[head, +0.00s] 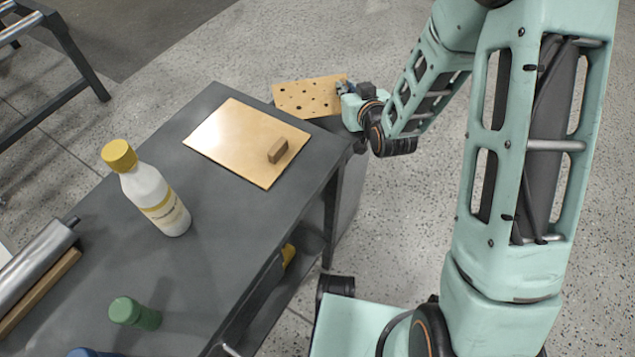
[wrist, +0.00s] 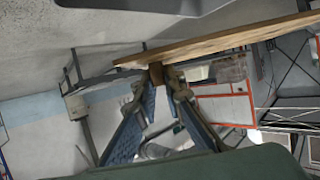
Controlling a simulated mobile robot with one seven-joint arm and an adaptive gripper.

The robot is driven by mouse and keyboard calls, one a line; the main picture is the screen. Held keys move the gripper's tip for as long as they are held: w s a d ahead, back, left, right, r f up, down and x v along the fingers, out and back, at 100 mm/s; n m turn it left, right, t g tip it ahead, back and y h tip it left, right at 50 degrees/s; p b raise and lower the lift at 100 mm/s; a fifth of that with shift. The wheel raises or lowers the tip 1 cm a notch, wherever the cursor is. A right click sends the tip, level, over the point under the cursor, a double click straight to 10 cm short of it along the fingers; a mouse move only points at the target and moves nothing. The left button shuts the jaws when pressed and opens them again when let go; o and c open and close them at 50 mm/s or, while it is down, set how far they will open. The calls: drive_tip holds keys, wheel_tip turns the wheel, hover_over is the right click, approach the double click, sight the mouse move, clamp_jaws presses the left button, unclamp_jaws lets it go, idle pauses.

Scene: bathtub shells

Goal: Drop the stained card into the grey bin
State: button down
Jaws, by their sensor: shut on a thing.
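The stained card (head: 308,97) is a tan sheet with several dark spots, beyond the far right end of the dark table. My gripper (head: 346,88) is at its right edge, shut on it. In the wrist view, the card (wrist: 225,40) shows nearly edge-on, and my fingertips (wrist: 163,74) close on a small brown block at its edge. A grey bin (head: 350,190) appears to stand against the table's right end, below the card and my gripper. Its opening is mostly hidden, so I cannot tell whether the card is fully above it.
A plain tan board (head: 225,135) with a brown block (head: 278,150) lies on the table (head: 225,225). A white bottle with a yellow cap (head: 152,195), a green-capped container (head: 135,314) and a metallic roll (head: 35,268) stand or lie nearer. Open floor lies right.

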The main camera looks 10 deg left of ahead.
wheel_tip(320, 180, down, 3)
drive_tip(key=shift+f+b, duration=0.2)
drive_tip(key=shift+b, duration=0.45)
drive_tip(key=c, duration=1.9)
unclamp_jaws()
drive_tip(key=shift+c, duration=0.2)
drive_tip(key=shift+d, duration=0.1)
drive_tip(key=v, duration=0.7)
drive_tip(key=shift+s+r, duration=0.2)
